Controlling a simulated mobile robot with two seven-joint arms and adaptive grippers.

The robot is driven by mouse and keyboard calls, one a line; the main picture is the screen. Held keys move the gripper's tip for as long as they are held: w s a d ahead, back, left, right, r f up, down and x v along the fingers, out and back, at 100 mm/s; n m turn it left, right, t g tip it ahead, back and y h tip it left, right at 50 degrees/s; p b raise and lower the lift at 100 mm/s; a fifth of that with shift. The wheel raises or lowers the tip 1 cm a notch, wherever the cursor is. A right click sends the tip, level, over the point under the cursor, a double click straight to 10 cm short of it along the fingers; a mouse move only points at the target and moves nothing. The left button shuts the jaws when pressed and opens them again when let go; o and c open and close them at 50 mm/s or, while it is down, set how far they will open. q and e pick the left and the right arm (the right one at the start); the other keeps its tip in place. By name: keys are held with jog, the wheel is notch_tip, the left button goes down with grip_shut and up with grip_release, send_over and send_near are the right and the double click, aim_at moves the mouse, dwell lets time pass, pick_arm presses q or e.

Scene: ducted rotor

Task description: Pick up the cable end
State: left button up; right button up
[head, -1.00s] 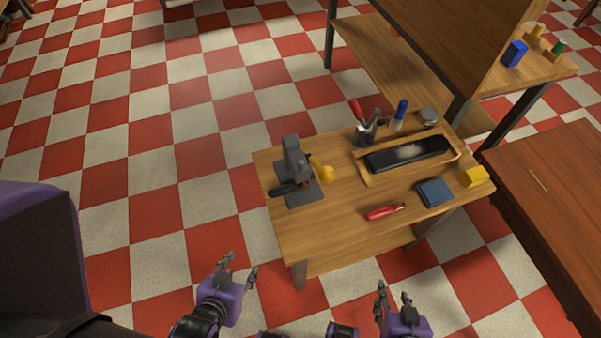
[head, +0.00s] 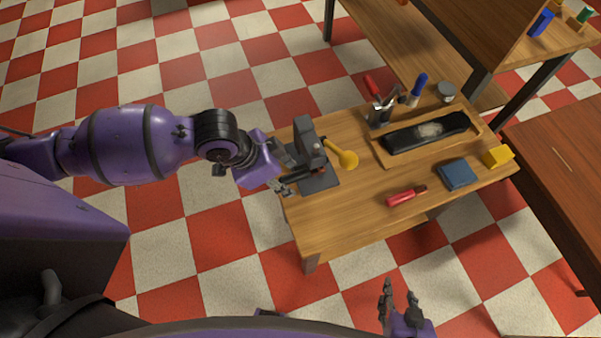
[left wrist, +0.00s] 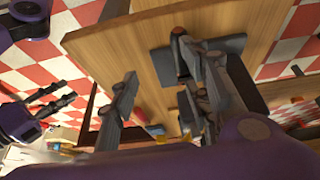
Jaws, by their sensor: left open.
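A grey upright fixture (head: 307,143) stands on a dark base plate (head: 322,181) at the table's left end. A yellow rounded part (head: 344,155) is on its right side. A black part at the fixture's left is mostly hidden by my left gripper. I cannot clearly pick out a cable end in any view. My left gripper (head: 285,170) is open beside the fixture's left side; I cannot tell whether it touches. In the left wrist view its fingers are apart, and the base plate (left wrist: 164,66) shows beyond. My right gripper (head: 400,297) is open and empty in front of the table.
On the wooden table (head: 350,220) are a red screwdriver (head: 402,197), a blue box (head: 457,174), a yellow block (head: 497,156), a tray (head: 388,159) with a black item, and a tool holder (head: 380,114). The table's front middle is clear. A brown table (head: 560,165) stands right.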

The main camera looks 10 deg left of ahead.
aim_at(290, 176)
pick_arm(q)
jog(key=shift+y, duration=0.3)
jog(key=w+f, duration=0.1)
jog(key=f, duration=0.1)
jog(key=w+f, duration=0.1)
jog(key=f, duration=0.1)
jog(key=w+f, duration=0.2)
jog(key=shift+s, duration=0.1)
jog(key=shift+c, duration=0.4)
jog(key=shift+r, duration=0.1)
grip_shut()
